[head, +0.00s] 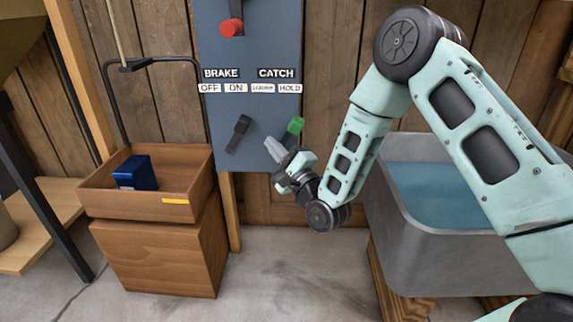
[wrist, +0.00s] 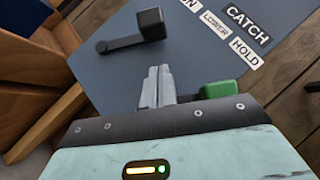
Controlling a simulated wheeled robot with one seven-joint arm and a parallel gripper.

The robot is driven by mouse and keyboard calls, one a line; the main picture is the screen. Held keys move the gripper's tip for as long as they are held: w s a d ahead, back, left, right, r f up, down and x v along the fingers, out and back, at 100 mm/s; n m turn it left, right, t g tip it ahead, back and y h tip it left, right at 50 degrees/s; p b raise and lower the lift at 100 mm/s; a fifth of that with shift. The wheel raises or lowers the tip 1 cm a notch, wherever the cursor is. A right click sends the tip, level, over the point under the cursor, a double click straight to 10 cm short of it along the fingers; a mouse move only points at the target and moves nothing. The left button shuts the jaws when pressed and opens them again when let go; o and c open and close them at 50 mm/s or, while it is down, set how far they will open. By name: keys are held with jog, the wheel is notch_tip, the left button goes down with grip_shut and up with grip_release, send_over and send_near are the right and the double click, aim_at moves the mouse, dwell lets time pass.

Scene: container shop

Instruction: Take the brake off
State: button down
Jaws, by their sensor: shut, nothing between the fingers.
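The blue-grey panel (head: 252,60) carries a BRAKE label with OFF at left and ON at right. Below it is a black lever (head: 238,133), its knob tilted up and right, towards ON. In the wrist view the black lever (wrist: 128,38) lies ahead and left of my fingertips, not touched. A green-handled lever (head: 295,127) sits under the CATCH label, leaning towards HOLD. My gripper (head: 270,144) is shut and empty in front of the panel, between the levers and low. In the wrist view its fingers (wrist: 158,76) lie together, with the green handle (wrist: 220,89) close at right.
A red knob (head: 231,27) is higher on the panel. At left, a wooden tray (head: 180,207) with a blue box (head: 136,173) stands on a wooden block. A grey metal tub (head: 440,250) of blue liquid is at right, behind my arm. Concrete floor between is clear.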

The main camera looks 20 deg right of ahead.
aim_at(237, 137)
jog(key=shift+w+a+r+b, duration=0.15)
jog(key=shift+w+a+r, duration=0.2)
jog(key=shift+a, duration=0.25)
jog(key=shift+w+a+r+b, duration=0.25)
jog(key=shift+a+r, duration=0.15)
jog(key=shift+a, duration=0.2)
jog(key=shift+w+a+r+b, duration=0.1)
jog(key=shift+w+a+r, duration=0.25)
jog(key=shift+a, duration=0.25)
jog(key=shift+r, duration=0.2)
